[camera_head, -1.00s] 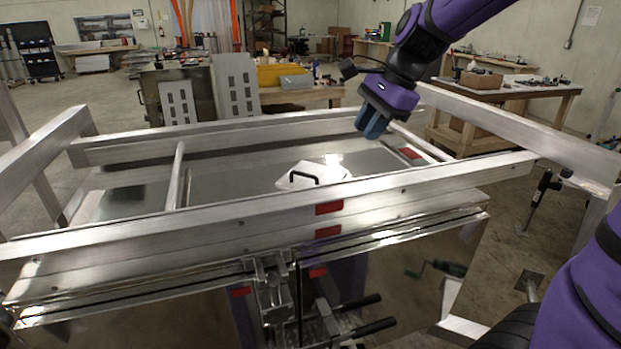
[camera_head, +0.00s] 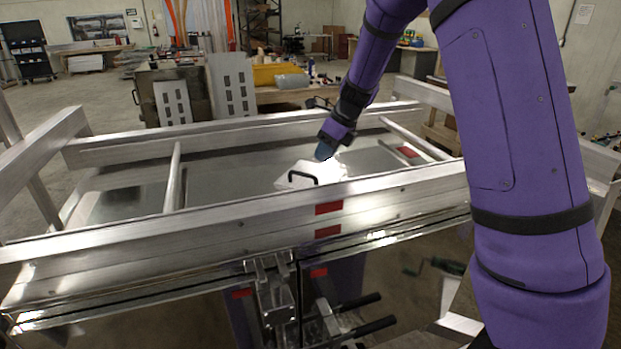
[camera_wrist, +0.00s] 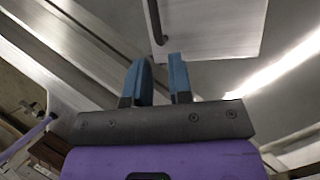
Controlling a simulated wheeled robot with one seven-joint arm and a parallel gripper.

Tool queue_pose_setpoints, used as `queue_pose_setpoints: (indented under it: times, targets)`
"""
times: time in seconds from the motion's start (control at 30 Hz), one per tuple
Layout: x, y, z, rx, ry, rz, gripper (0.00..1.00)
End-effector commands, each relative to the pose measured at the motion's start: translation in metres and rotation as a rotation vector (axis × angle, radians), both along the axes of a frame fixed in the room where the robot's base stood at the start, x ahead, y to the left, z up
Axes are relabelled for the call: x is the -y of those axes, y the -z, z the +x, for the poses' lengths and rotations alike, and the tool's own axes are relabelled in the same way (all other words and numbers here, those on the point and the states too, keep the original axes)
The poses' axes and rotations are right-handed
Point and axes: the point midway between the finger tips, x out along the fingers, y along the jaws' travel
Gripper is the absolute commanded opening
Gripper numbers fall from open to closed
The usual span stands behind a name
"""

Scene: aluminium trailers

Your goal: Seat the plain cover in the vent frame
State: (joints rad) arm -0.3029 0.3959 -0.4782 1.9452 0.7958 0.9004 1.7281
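A white plate with a black bar handle, which I take for the plain cover (camera_head: 312,167), lies on the grey trailer bed. In the wrist view the cover (camera_wrist: 215,28) is at the top, with its dark handle (camera_wrist: 155,24) near its left edge. My gripper (camera_head: 322,153) is above the cover's far side, close to it but not holding it. In the wrist view my gripper (camera_wrist: 161,58) has its two blue fingers apart with an empty gap, just below the handle's end in the picture. No vent frame is clearly identifiable; a pale-bordered dark rectangle (camera_head: 86,208) shows at the bed's left.
The near aluminium rail (camera_head: 190,218) stands between my body and the bed. A far rail (camera_head: 220,134) and cross tubes, one at left (camera_head: 173,178), bound the bed. Slotted panels (camera_head: 231,85) stand beyond the trailer.

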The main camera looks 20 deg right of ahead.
Motion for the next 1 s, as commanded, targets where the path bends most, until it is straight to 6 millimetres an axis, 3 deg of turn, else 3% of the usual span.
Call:
queue_pose_setpoints:
  times: [0.1,0.6,0.97,1.0]
  targets:
    - [-0.007,0.018,0.003,-0.003,-0.001,-0.001,0.2]
    - [-0.032,0.067,0.012,-0.002,-0.002,0.0,0.2]
    - [-0.035,0.075,0.013,0.001,-0.003,0.0,0.2]
    - [-0.035,0.075,0.013,0.001,-0.003,0.0,0.11]
